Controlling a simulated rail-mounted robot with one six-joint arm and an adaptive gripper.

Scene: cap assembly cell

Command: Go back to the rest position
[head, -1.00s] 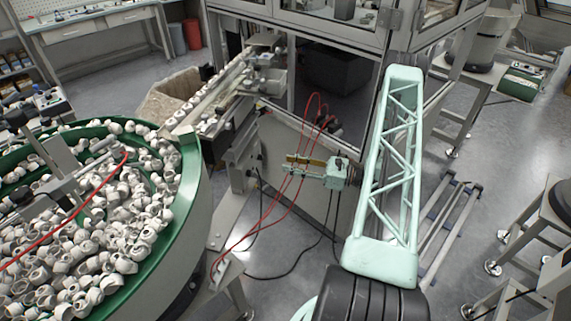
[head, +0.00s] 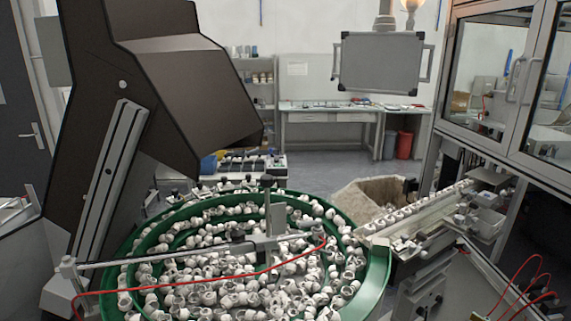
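My gripper and arm do not show in the head view now, so I cannot see whether the gripper is open or shut. The green round feeder bowl (head: 376,278) fills the lower middle and holds many white caps (head: 215,292). A linear track (head: 425,218) with a row of white caps on it runs from the bowl's right side toward the glazed machine cabinet (head: 500,85).
A large dark hopper (head: 185,80) stands at the left. A grey monitor panel (head: 380,62) hangs at upper right of centre. A workbench (head: 330,112), a red bin (head: 404,145) and a cardboard box (head: 368,195) stand behind the bowl. Red cables (head: 520,285) loop at lower right.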

